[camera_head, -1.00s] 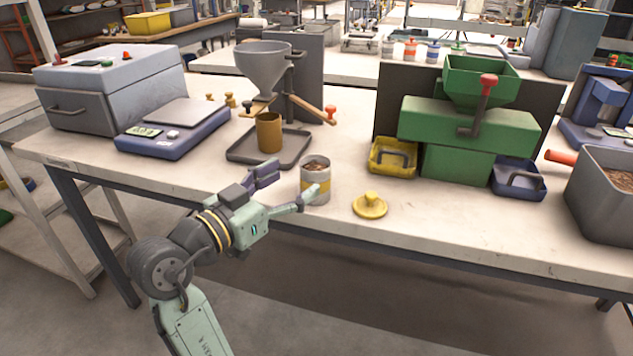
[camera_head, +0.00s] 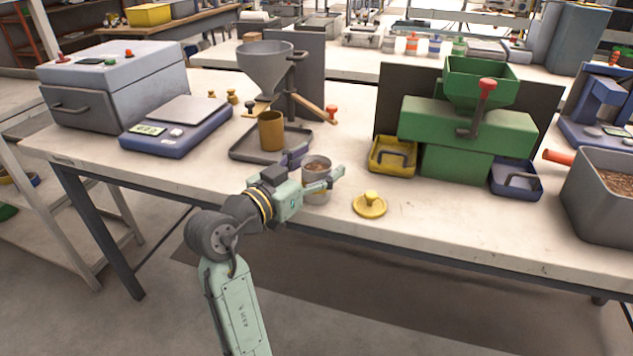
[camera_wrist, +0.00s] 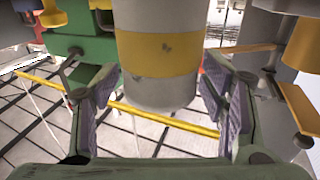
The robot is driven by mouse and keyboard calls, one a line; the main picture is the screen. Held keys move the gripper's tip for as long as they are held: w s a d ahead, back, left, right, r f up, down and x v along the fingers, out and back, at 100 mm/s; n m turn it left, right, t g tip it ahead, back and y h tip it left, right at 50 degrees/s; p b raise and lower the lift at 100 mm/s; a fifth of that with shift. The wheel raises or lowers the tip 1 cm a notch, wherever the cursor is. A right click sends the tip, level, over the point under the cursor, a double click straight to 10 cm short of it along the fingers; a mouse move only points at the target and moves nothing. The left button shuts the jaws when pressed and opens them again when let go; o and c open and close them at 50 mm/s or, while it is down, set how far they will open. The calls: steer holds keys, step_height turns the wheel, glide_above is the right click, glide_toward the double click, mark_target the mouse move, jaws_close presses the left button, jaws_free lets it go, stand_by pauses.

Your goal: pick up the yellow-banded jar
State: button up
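The yellow-banded jar (camera_head: 316,172) stands upright and open on the bench near its front edge, with brown pellets inside. My gripper (camera_head: 318,172) is around it, with one finger behind and one in front. In the wrist view the grey jar with its yellow band (camera_wrist: 158,55) is between the two open finger pads of my gripper (camera_wrist: 160,105). Gaps show on both sides of the jar there, so the pads look apart from it. A yellow lid with a knob (camera_head: 370,205) lies on the bench just right of the jar.
A dark tray (camera_head: 240,155) with a brown cup (camera_head: 271,131) is behind the jar. A blue scale (camera_head: 175,135) is to the left. A green machine (camera_head: 465,130) with a yellow bin (camera_head: 392,157) and a blue bin (camera_head: 515,178) stands to the right.

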steer(key=c, duration=1.3)
steer(key=shift+c, duration=0.2)
steer(key=shift+r, duration=0.15)
